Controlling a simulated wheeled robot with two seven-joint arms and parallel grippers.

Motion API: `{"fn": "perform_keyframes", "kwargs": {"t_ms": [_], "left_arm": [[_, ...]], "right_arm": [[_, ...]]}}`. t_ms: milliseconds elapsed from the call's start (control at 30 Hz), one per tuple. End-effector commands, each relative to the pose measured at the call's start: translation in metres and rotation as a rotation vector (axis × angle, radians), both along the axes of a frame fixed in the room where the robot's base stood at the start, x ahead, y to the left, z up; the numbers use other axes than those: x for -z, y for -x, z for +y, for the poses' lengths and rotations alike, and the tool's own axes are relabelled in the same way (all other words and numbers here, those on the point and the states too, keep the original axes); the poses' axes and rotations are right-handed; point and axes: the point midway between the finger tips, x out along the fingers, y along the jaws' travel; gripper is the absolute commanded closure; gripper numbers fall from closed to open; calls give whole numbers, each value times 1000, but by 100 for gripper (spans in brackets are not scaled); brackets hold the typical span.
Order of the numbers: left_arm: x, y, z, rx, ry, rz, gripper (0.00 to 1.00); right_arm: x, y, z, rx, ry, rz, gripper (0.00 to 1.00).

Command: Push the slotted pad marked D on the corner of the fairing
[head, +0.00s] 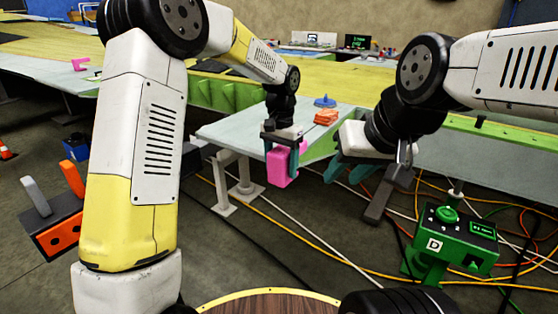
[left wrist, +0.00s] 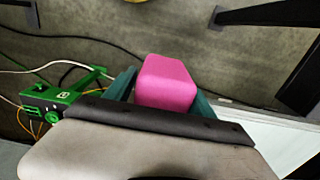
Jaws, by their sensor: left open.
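A pink pad (head: 279,167) is at the near edge of the pale fairing panel (head: 232,133), by its right end. Its slot and any letter on it are not visible. My left gripper (head: 284,160) is open, with its teal fingers on either side of the pad. The left wrist view shows the pink pad (left wrist: 167,84) between the fingers; whether they touch it is unclear. Whether the pad sits on the panel's corner is hidden by the gripper. My right gripper (head: 349,172) is open and empty, to the right of the pad.
A green box marked D (head: 450,240) stands at the lower right, with cables on the floor around it. Orange (head: 326,117) and blue (head: 324,101) pieces lie on the panel. An orange box (head: 57,228) is at left. Another pink piece (head: 80,64) lies far left.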

Motion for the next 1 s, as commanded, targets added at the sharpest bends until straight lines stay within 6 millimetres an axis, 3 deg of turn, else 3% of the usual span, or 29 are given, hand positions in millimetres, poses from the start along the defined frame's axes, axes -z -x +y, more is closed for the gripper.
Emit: {"fn": "perform_keyframes", "kwargs": {"t_ms": [267, 700, 1000], "left_arm": [[-3, -7, 4, -5, -1, -17, 19], [-67, -2, 1, -1, 0, -11, 19], [-79, 1, 1, 0, 0, -4, 19]], "right_arm": [[0, 0, 0, 0, 0, 0, 64], [0, 0, 0, 0, 0, 0, 64], [0, 0, 0, 0, 0, 0, 64]]}}
